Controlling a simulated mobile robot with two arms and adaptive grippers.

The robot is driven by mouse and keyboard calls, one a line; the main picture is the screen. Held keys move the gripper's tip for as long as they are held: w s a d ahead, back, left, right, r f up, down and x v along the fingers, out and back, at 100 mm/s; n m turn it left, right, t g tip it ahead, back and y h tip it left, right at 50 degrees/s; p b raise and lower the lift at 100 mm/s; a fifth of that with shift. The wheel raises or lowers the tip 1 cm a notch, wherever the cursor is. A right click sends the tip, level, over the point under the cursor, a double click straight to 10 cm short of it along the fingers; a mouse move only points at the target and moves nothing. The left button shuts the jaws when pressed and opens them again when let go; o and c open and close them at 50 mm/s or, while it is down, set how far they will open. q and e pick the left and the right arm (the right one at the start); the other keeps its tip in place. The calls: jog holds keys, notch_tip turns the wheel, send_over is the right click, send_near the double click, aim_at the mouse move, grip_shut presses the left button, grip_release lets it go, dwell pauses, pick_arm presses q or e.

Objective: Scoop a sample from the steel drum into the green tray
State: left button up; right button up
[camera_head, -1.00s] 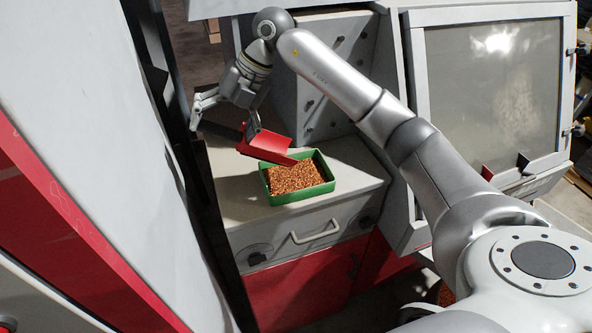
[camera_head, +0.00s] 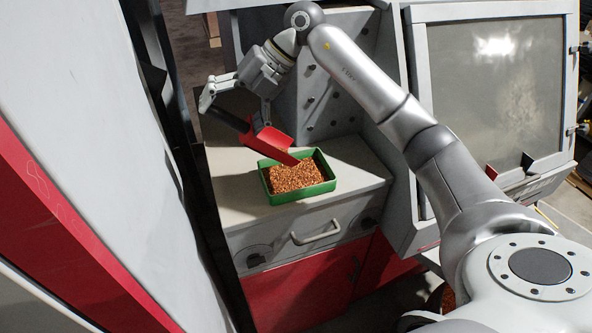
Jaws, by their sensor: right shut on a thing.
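The green tray (camera_head: 303,196) sits on a light grey cabinet top and is filled with copper-coloured granules (camera_head: 297,176). My right gripper (camera_head: 238,116) is above and to the left of the tray, shut on a red scoop (camera_head: 264,143). The dark handle of the scoop runs up to the left between the fingers. The red scoop is tilted with its tip down at the granules at the tray's back edge; I cannot tell whether it touches them. The steel drum is not visible. My left gripper is not in view.
The cabinet top (camera_head: 238,198) has bare room left of and in front of the tray. Below it is a drawer with a handle (camera_head: 316,233). A grey panel with knobs stands behind, a machine with a framed window (camera_head: 495,90) at right, and a large white-and-red body at left.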

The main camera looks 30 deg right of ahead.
dwell(0.5)
jog(key=shift+s+d+b, duration=0.1)
jog(key=shift+d+b, duration=0.25)
jog(key=shift+b, duration=0.15)
jog(key=shift+s+d+r+t+y+b, duration=0.3)
jog(key=shift+d+r+y+b, duration=0.1)
jog(key=shift+d+y+b, duration=0.4)
jog(key=shift+s+d+r, duration=0.1)
jog(key=shift+r, duration=0.15)
